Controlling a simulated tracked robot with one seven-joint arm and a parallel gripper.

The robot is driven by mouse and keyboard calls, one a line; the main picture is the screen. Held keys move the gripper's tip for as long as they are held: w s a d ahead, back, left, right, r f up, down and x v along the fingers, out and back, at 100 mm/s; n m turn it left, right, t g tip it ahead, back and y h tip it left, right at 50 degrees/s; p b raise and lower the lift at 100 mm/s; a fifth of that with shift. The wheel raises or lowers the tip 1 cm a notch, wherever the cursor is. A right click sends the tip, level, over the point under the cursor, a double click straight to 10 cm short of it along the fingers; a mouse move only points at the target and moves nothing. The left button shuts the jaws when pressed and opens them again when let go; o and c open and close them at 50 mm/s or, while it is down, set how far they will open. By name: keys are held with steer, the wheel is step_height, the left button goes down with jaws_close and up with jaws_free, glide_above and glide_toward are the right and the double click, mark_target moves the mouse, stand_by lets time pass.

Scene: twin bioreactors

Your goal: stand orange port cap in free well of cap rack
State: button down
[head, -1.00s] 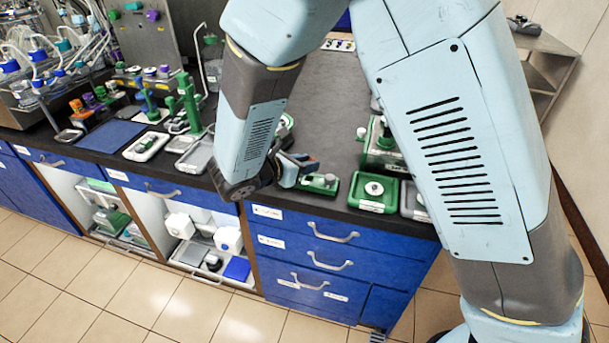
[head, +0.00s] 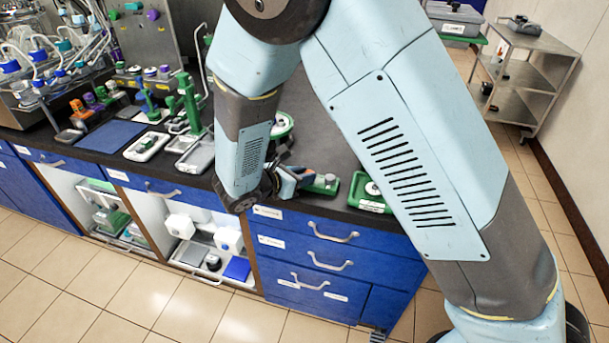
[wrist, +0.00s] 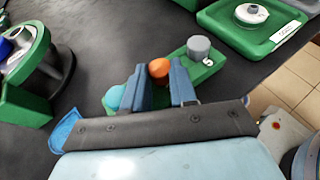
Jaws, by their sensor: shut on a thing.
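The orange port cap (wrist: 158,68) shows between the two blue fingers of my gripper (wrist: 160,78) in the wrist view. My gripper is shut on it. The green cap rack (wrist: 217,58) lies under and around the fingers. A grey cap (wrist: 199,46) stands at its right end, and a teal cap (wrist: 115,98) shows at its left, partly behind a finger. The fingers hide the middle of the rack, so I cannot tell whether the orange cap touches a well. In the head view my gripper (head: 298,175) is at the left end of the rack (head: 325,186).
A green tray with a white round part (wrist: 250,14) stands beyond the rack. A green holder with a dark-based device (wrist: 45,65) is at the left of the wrist view. The counter's front edge is close. Dark bench between them is bare.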

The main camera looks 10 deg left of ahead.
steer(key=c, duration=1.2)
jaws_free()
steer(key=v, duration=1.2)
steer(key=shift+r, duration=0.1)
